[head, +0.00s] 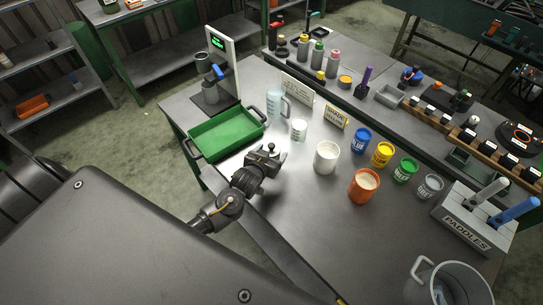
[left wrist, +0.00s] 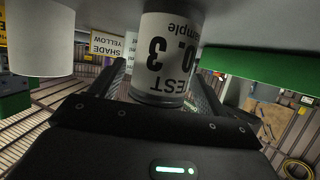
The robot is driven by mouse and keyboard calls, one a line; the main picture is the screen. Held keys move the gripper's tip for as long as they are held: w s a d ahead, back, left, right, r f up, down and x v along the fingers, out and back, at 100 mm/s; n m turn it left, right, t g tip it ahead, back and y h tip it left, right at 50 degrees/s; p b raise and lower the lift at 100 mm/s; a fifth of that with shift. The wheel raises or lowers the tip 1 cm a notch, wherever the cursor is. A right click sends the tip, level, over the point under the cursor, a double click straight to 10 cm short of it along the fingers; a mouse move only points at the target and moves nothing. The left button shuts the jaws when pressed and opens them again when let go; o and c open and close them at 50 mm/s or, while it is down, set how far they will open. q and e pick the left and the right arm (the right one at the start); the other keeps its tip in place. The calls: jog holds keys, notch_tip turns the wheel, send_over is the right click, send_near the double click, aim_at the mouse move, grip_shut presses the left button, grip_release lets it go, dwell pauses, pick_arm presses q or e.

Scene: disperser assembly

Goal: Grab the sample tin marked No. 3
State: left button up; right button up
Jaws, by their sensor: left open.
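The sample tin (head: 299,129) is a small white tin standing upright on the grey table, between the glass jug and the larger white pot. In the left wrist view, which is upside down, the tin (left wrist: 165,50) shows a label reading "TEST sample" and "No. 3". My left gripper (head: 264,152) is open and empty, low over the table to the near left of the tin. In the left wrist view the tin appears between the two fingers, and the head view shows a gap between them and it. My right gripper is not in view.
A green tray (head: 228,134) lies left of the gripper. A white pot (head: 326,158) and an orange pot (head: 364,186) stand to the right, with blue (head: 362,140), yellow (head: 382,154) and green tins (head: 404,170) beyond. A glass jug (head: 276,103) stands behind the sample tin.

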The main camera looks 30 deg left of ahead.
pick_arm(q)
jog(key=shift+w+f, duration=0.1)
jog(key=shift+w, duration=0.15)
jog(key=shift+s, duration=0.1)
jog(key=shift+c, duration=0.4)
jog(key=c, duration=1.4)
jog(key=shift+c, duration=0.4)
jog(key=shift+r+b, duration=0.45)
jog(key=shift+r, duration=0.15)
jog(key=s+r+b, duration=0.3)
jog(key=s+r, duration=0.9)
jog(key=s, duration=0.1)
jog(key=shift+s+a+b, duration=0.3)
jog(key=shift+s+a, duration=0.1)
